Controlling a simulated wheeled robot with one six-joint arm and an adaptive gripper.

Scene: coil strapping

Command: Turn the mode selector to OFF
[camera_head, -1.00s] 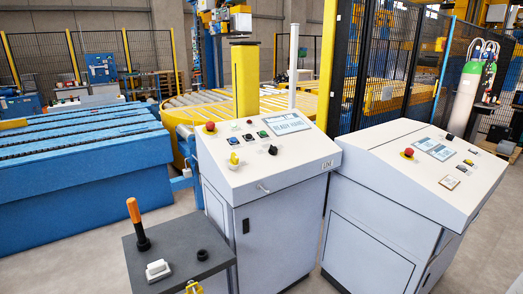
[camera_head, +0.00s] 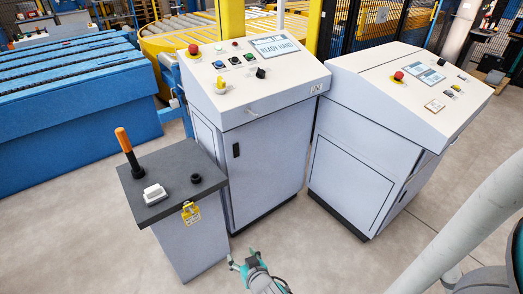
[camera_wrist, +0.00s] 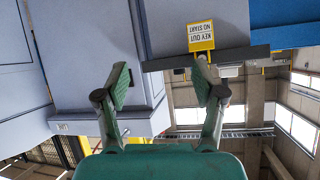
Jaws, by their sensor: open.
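The left console (camera_head: 262,107) has a sloped top with a black rotary knob (camera_head: 260,73) and a yellow selector or key switch (camera_head: 221,85). Labels are too small to read, so I cannot tell which one is the mode selector. My gripper (camera_head: 243,260) is open and empty, low in front of the left console, well below its panel and apart from it. In the wrist view, the two spread fingers (camera_wrist: 160,75) frame the grey cabinet fronts, seen upside down. The panel controls are not clearly visible there.
The right console (camera_head: 400,95) stands beside a narrow gap. Floor in front is clear.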

